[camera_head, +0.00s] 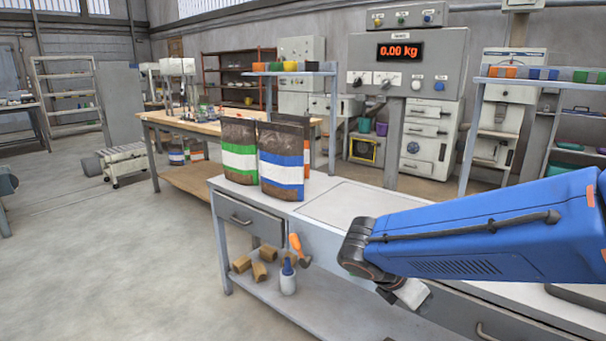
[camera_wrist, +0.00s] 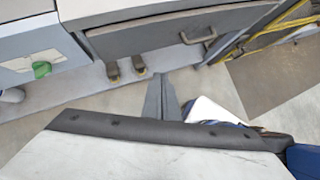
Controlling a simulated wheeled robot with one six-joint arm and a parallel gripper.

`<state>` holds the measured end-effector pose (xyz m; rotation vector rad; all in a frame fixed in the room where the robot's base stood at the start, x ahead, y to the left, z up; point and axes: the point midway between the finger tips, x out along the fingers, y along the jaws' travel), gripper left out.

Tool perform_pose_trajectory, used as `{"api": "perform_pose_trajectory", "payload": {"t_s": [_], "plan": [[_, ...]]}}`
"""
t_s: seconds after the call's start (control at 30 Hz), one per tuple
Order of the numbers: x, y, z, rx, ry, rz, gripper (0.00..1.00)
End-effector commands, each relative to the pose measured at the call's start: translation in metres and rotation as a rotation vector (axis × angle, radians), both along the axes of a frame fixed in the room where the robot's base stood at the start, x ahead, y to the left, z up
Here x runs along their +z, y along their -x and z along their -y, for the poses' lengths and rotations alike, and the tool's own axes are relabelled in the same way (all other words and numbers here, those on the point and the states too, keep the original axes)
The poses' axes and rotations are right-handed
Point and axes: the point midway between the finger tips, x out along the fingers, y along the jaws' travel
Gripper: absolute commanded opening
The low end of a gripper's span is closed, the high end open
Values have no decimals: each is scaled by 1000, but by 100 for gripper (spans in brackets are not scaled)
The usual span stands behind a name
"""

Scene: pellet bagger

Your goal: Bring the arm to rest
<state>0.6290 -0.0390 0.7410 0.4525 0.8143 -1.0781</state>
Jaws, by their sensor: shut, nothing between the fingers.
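My blue arm (camera_head: 480,240) reaches in from the right over the front of the grey workbench (camera_head: 320,205). My gripper's narrow grey fingers (camera_wrist: 163,92) show in the wrist view, together and empty. They are over bare floor in that picture, close to a grey drawer front (camera_wrist: 180,38), and I see no contact. In the head view the arm's end hangs at the bench's front side, and the fingers cannot be made out clearly there.
A green-striped bag (camera_head: 239,160) and a blue-striped bag (camera_head: 282,168) stand on the bench's left end, with an orange-striped one behind. A scale display (camera_head: 400,50) reads 0.00 kg. Floor at left is open.

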Motion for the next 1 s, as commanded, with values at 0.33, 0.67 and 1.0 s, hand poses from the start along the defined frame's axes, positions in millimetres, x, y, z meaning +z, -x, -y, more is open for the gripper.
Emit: {"api": "perform_pose_trajectory", "payload": {"t_s": [0.33,0.67,1.0], "plan": [[3,72,38,-705,-447,331,0],[11,121,38,-1389,-835,612,0],[20,139,31,-1783,-1057,741,0]]}}
